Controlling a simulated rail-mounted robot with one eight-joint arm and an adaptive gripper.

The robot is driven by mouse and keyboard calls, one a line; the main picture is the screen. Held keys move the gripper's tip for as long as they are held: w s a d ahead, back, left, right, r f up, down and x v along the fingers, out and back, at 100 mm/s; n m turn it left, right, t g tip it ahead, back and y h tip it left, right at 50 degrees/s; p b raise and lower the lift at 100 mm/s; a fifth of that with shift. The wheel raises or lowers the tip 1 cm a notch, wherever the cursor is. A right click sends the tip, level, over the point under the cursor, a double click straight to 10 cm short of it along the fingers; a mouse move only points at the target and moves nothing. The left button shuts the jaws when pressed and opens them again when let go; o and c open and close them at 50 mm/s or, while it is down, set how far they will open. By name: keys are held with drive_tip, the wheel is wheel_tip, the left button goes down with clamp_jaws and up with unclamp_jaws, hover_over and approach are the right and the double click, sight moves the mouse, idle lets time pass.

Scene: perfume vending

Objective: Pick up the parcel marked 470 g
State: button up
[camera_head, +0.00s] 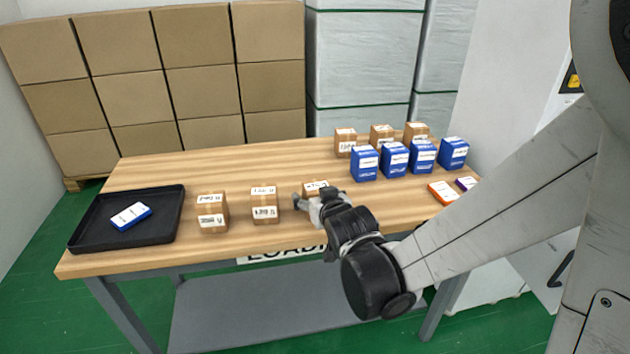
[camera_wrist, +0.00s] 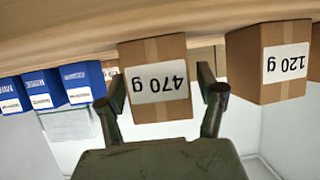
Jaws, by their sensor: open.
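The parcel marked 470 g (camera_wrist: 158,52) is a brown taped box with a white label, upside down in the wrist view. It stands on the wooden table (camera_head: 150,172) and shows partly in the head view (camera_head: 316,186), its lower front hidden by my gripper (camera_head: 311,204). My gripper is open. In the wrist view its fingers (camera_wrist: 165,92) reach up on either side of the parcel. I cannot tell whether either finger touches it.
A parcel marked 120 g (camera_wrist: 268,62) stands beside it, with another brown parcel (camera_head: 212,213) further left. Several blue boxes (camera_head: 394,160) and brown parcels stand at the right. A black tray (camera_head: 88,222) at the left holds a blue-and-white box (camera_head: 131,215).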

drive_tip(key=c, duration=1.5)
drive_tip(key=shift+c, duration=0.9)
drive_tip(key=shift+r, duration=0.15)
